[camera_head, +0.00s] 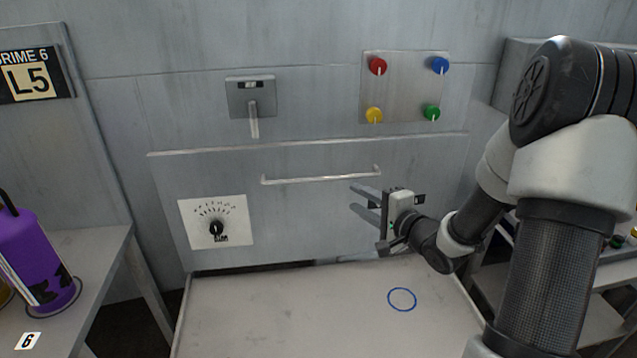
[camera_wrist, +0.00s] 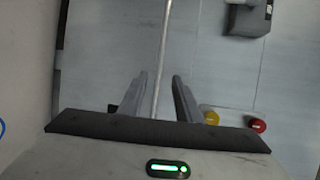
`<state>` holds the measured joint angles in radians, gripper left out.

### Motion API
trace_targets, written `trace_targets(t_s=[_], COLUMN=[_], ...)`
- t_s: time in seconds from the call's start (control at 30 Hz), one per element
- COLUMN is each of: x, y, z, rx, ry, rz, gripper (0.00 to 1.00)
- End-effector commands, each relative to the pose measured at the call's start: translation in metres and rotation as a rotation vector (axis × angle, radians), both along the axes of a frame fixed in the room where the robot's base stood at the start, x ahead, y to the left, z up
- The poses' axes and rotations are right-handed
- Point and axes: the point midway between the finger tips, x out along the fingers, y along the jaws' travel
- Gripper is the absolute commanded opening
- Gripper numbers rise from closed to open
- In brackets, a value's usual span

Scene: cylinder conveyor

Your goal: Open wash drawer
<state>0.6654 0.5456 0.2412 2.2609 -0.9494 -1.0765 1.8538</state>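The wash drawer (camera_head: 310,225) is a wide grey front panel above a pale tray, and it looks shut. Its thin horizontal bar handle (camera_head: 318,180) runs along the upper part of the panel. My gripper (camera_head: 357,201) is open and empty near the right end of the handle, its two fingers pointing toward the panel. In the wrist view the handle (camera_wrist: 163,45) runs lengthwise between the two open fingers of my gripper (camera_wrist: 156,92). I cannot tell whether the fingers reach around the bar; no contact shows.
A dial plate (camera_head: 232,236) is on the panel's left. A lever (camera_head: 252,105) and a board with coloured knobs (camera_head: 405,92) are above. The tray (camera_head: 270,315), with a blue ring mark, lies below. A purple container (camera_head: 38,255) stands on the left side table (camera_head: 90,260).

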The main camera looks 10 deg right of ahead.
Motion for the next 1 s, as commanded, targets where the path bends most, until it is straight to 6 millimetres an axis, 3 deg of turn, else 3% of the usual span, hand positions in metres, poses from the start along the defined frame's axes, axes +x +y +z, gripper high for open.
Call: trace_targets(t_s=[0.17,0.7,1.0], x=[0.022,0.126,0.153], y=[0.011,0.055,0.065], z=[-0.005,-0.026,-0.030], rx=[0.005,0.001,0.001], ry=[0.000,-0.002,-0.001], rz=[0.004,0.003,0.001], gripper=[0.31,0.31,0.31])
